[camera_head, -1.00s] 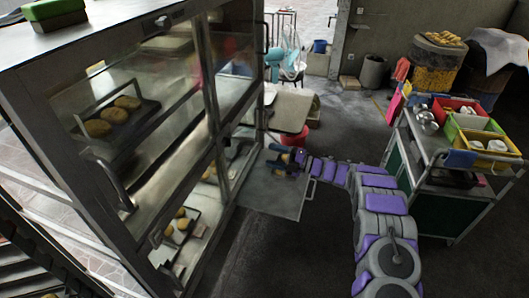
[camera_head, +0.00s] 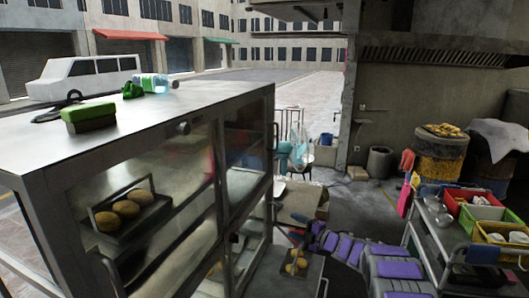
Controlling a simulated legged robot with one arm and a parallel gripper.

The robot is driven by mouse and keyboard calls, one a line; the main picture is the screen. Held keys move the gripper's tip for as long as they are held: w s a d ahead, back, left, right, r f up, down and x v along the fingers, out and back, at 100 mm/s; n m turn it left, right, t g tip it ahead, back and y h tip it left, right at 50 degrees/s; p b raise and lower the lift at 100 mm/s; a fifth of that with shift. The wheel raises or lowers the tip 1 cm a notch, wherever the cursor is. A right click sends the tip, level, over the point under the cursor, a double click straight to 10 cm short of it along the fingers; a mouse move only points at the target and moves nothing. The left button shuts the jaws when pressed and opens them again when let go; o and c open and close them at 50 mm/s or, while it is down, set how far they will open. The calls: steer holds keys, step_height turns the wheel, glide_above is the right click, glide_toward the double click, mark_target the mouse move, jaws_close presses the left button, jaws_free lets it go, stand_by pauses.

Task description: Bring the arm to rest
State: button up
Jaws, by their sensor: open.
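My purple and grey arm (camera_head: 350,248) reaches from the lower right toward the glass-fronted cabinet (camera_head: 150,205). My gripper (camera_head: 299,242) is at its far end, small and dark, beside the cabinet's right side. It is open, though its fingers are hard to make out. Several golden buns (camera_head: 296,262) show just below it, above a grey lowered door panel (camera_head: 312,276). I see no bun between the fingers.
A dark tray of buns (camera_head: 127,208) sits behind the cabinet glass. A green box (camera_head: 88,116) and a bottle (camera_head: 152,84) are on the cabinet top. A trolley with coloured bins (camera_head: 480,215) stands at right, close to my arm. Dark floor lies between.

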steer(key=d+r+m+t+h, duration=0.2)
steer(key=d+r+m+h, duration=0.6)
steer(key=d+r+h, duration=0.1)
steer(key=s+d+r+m+g+h, duration=0.1)
steer(key=s+d+m+g+h, duration=0.15)
steer(key=s, duration=0.45)
steer(key=s+d+r+m+g+h, duration=0.1)
steer(key=s+m+h, duration=0.1)
steer(key=s+m, duration=0.35)
steer(key=s+d+r+m+g+h, duration=0.1)
steer(key=s+d+m+g+h, duration=0.1)
steer(key=s, duration=0.7)
steer(key=s+a+f+m+g+y, duration=0.1)
steer(key=s+a+f+m+g, duration=0.1)
steer(key=s, duration=1.2)
steer(key=s+a+f+m+g+y, duration=0.1)
steer(key=s+a+g, duration=0.3)
steer(key=s, duration=1)
steer(key=s+a+f+m+g+y, duration=0.1)
steer(key=s+a, duration=0.5)
steer(key=s, duration=0.8)
steer(key=f+m+g, duration=0.1)
steer(key=m+g, duration=0.1)
steer(key=g, duration=0.1)
steer(key=shift+s+a+f, duration=0.2)
steer(key=shift+a+f, duration=0.1)
steer(key=shift+a, duration=0.05)
